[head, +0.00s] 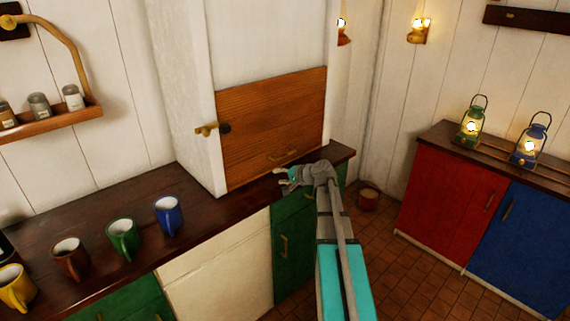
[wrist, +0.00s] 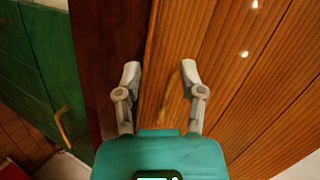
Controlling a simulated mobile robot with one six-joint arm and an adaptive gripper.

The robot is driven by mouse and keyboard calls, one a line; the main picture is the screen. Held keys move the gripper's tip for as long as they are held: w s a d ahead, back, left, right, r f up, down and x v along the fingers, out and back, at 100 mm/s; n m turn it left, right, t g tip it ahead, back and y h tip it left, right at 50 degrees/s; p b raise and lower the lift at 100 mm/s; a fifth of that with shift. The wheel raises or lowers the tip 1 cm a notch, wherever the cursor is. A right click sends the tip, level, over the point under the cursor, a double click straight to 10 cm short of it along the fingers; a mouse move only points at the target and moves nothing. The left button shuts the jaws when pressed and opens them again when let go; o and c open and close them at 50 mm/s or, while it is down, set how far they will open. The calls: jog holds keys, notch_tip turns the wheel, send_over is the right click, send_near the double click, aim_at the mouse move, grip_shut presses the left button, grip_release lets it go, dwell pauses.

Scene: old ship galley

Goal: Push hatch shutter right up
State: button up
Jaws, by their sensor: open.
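The hatch shutter (head: 268,115) is an orange-brown wooden panel set in the white wall housing above the counter, and its lower edge is close to the counter top. A small brass handle (head: 283,156) sits low on it. My gripper (head: 284,180) is in front of the shutter's lower part, just above the counter's edge. The shutter's planks (wrist: 235,75) fill the right of that view. I cannot tell whether a finger touches the handle.
A brass latch (head: 206,129) is at the shutter's left side. Blue (head: 168,215), green (head: 122,238), brown (head: 71,259) and yellow (head: 14,288) mugs stand on the dark counter (head: 140,195). Lanterns stand on the red and blue cabinet at right. Tiled floor lies between.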

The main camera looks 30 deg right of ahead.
aim_at(286, 155)
jog(key=w+d+r+m+t+h+b, duration=0.1)
jog(key=d+m+t+b, duration=0.1)
jog(key=d, duration=1)
jog(key=shift+d+m+t+h, duration=0.3)
jog(key=shift+m+t+h, duration=0.1)
jog(key=shift+m+t, duration=0.6)
jog(key=shift+w, duration=0.2)
jog(key=b+x, duration=0.3)
jog(key=x, duration=1)
jog(key=shift+w+a+f, duration=0.15)
jog(key=shift+w+f, duration=0.05)
jog(key=shift+w, duration=0.1)
grip_shut()
